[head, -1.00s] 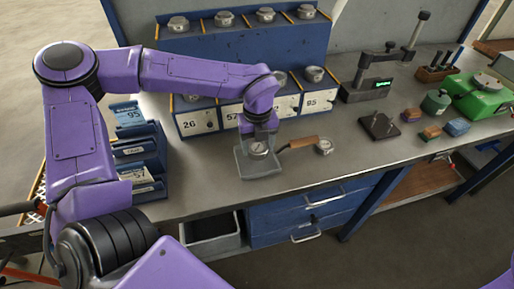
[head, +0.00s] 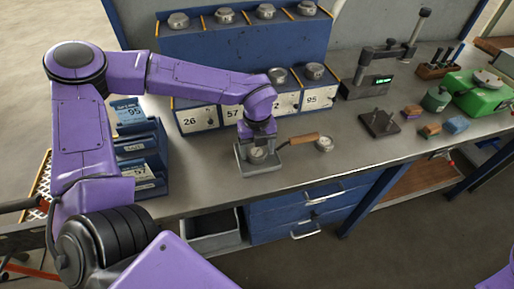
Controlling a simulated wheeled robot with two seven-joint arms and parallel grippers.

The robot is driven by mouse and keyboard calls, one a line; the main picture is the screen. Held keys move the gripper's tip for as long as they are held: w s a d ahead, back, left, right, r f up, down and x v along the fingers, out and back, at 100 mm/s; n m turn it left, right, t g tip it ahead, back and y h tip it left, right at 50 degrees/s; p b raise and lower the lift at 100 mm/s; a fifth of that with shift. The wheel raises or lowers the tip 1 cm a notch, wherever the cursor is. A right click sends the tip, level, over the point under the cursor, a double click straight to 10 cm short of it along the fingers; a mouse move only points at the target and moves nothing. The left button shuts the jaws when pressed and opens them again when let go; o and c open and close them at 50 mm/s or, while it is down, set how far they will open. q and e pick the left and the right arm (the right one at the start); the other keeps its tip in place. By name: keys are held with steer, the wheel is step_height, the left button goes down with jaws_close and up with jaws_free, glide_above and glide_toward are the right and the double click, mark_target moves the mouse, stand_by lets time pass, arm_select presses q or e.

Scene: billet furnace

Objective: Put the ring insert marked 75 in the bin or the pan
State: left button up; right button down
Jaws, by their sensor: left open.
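My left gripper (head: 257,147) is open and points down just above a small grey square tray (head: 240,168) on the bench. A round metal piece (head: 257,154) shows in the tray, below or between the fingers; I cannot tell if they touch it, and no mark on it can be read. Several round metal inserts sit on the blue rack, one of them at its upper left (head: 178,20). Lower bays carry labels such as 26 (head: 190,121), 57 and 95. I cannot read a 75 anywhere. My right gripper is out of view.
A wooden-handled tool (head: 304,138) and a round dial (head: 324,143) lie right of the tray. Blue card holders (head: 140,150) stand at left. A gauge stand (head: 375,75), dark plate (head: 379,123) and green device (head: 480,90) are at right. An open bin (head: 213,236) sits below the bench.

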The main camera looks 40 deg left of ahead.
mark_target(257, 151)
arm_select(q)
step_height(257, 151, up, 12)
steer(key=b, duration=0.1)
